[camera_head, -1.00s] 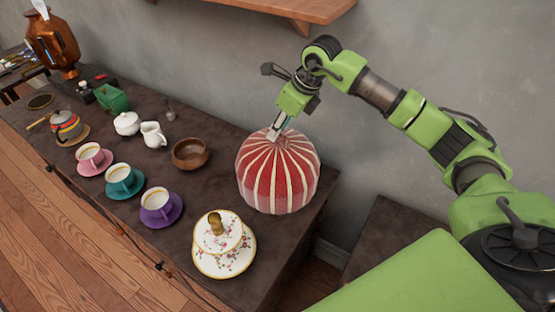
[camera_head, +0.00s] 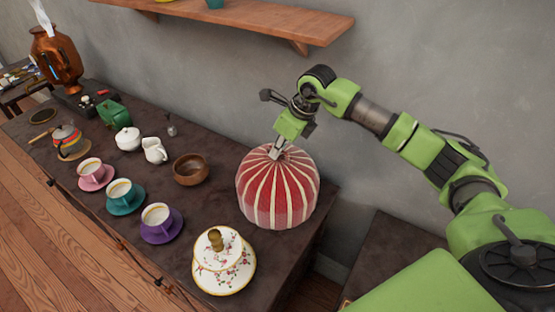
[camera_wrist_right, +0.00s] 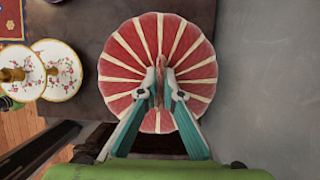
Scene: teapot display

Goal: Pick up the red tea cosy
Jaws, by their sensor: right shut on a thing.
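The red tea cosy (camera_head: 278,190) is a dome with cream stripes at the right end of the dark table in the head view. It fills the middle of the right wrist view (camera_wrist_right: 195,65). My right gripper (camera_head: 277,152) is over its top, fingers pointing down. In the right wrist view the two fingertips (camera_wrist_right: 160,88) are shut on the small knot at the centre of the cosy's top. The cosy looks upright; whether its base touches the table cannot be told. My left gripper is not in view.
A floral lidded dish (camera_head: 224,262) stands close to the cosy at the front. A wooden bowl (camera_head: 190,169) is to its left, with several cups farther left. A wooden shelf (camera_head: 240,18) is on the grey wall above.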

